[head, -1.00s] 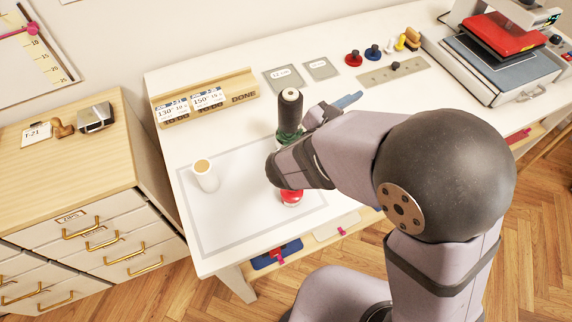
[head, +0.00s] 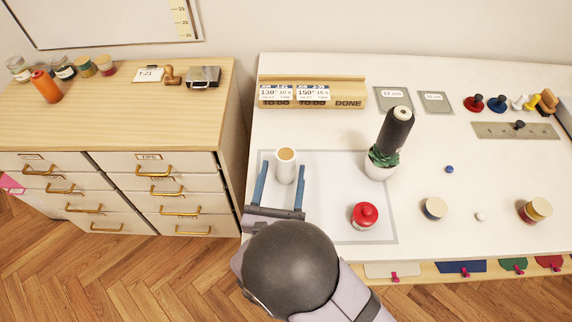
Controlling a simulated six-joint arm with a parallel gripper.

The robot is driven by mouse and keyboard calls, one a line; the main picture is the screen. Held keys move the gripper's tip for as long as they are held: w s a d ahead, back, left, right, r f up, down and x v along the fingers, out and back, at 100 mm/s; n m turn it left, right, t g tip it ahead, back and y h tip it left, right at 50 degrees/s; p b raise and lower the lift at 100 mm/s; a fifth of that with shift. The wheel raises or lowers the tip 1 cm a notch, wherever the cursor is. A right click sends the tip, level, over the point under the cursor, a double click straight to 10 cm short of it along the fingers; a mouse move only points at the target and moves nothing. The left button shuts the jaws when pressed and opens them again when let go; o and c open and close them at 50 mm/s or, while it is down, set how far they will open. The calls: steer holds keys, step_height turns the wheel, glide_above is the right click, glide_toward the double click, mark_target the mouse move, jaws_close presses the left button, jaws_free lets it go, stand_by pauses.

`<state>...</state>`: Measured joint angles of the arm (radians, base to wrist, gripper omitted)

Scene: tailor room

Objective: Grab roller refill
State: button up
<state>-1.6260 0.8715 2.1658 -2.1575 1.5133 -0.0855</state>
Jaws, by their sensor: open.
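The roller refill looks to be the white cylinder with a tan core (head: 286,168), standing upright on the grey-outlined mat (head: 330,220) on the white table. My gripper (head: 282,185) is open, with one blue finger on each side of the cylinder. The left finger is clearly apart from it; the right finger also looks apart. I cannot tell how high the fingers are against it. My wrist and arm cover the table's front edge below.
A wooden card rack (head: 350,92) is behind. A wooden cabinet (head: 120,125) stands at left. The table's middle right holds small jars (head: 434,208).

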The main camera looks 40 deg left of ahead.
mark_target(288, 151)
steer(key=shift+p+x, duration=1.5)
steer(key=shift+x, duration=1.45)
steer(key=shift+w+a, duration=0.3)
steer(key=shift+w, duration=0.35)
steer(key=shift+r, duration=0.1)
steer(key=c, duration=1.2)
